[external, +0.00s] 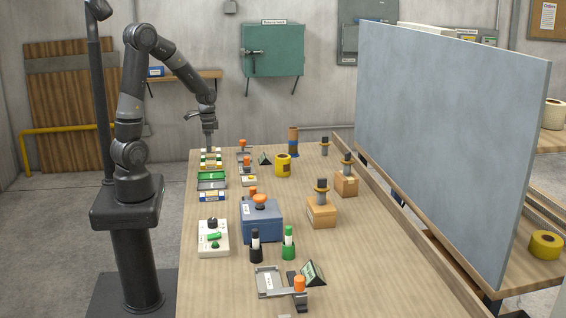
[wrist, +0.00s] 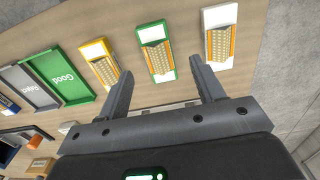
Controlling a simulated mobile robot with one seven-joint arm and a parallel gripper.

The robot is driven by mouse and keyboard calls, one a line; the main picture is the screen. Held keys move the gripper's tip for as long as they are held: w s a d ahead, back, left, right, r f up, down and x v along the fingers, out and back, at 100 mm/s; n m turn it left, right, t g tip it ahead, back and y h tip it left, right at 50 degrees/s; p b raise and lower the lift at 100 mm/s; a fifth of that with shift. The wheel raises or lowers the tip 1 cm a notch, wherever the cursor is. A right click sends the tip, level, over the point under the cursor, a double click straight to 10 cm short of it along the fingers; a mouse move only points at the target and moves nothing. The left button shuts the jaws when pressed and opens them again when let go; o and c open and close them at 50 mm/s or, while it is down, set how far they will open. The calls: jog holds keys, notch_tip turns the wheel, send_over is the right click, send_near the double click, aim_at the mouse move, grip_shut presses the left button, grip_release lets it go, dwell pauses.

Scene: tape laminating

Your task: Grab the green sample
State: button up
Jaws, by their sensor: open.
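The green sample (wrist: 157,52) is a flat card with a green and white border and a tan patterned strip on top. In the external view my gripper (external: 209,147) points down over the far left of the table, above the row of samples. Their colours are hard to tell apart there.
A green tray marked Good (wrist: 63,76) and a grey tray (wrist: 28,88) lie left of the samples in the wrist view. Orange-topped fixtures, a yellow tape roll (external: 283,166) and a blue box (external: 262,222) stand on the table (external: 345,262). A large grey panel (external: 450,130) borders it at right.

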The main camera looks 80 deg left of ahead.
aim_at(203, 157)
jog(key=f, duration=0.5)
jog(key=shift+w+d, duration=0.15)
jog(key=shift+w, duration=0.05)
jog(key=c, duration=1.1)
